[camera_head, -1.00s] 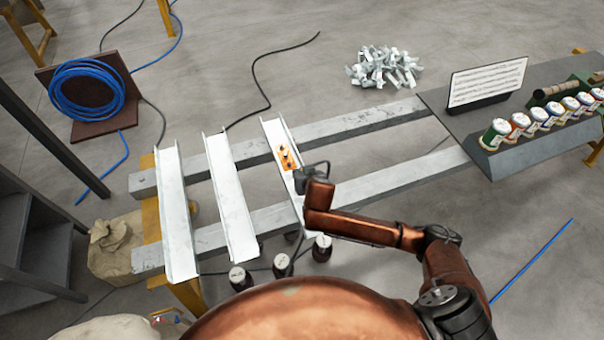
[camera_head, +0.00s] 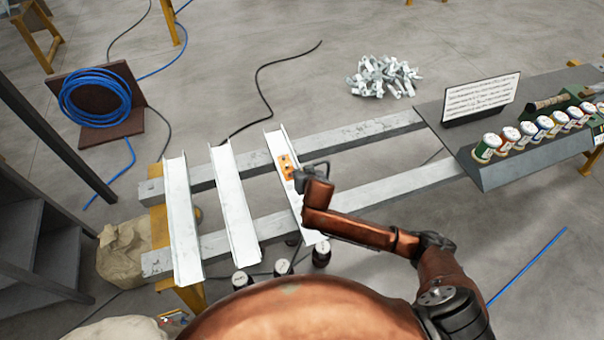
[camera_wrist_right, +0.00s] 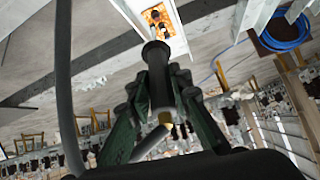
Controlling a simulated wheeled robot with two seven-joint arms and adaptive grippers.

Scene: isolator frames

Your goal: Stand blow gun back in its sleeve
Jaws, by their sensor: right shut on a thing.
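My right gripper (camera_head: 299,174) is over the rightmost white channel (camera_head: 317,238), just right of an orange plate (camera_head: 286,166). In the right wrist view, its dark green fingers (camera_wrist_right: 158,95) are shut on a dark, round-ended thing (camera_wrist_right: 155,50), apparently the blow gun. A brass-coloured part (camera_wrist_right: 165,118) and a pale tube show below it. The orange plate also shows in the wrist view (camera_wrist_right: 157,20), beyond the held end, with small dark parts on it. I cannot make out a sleeve for certain. My left gripper is out of view.
Two more white channels (camera_head: 232,205) lie across grey beams (camera_head: 365,131) to the left. Several dark canisters (camera_head: 283,267) stand near me. A grey shelf (camera_head: 510,168) with coloured jars (camera_head: 487,148) is at the right. A grey hose (camera_wrist_right: 64,90) runs beside my right gripper.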

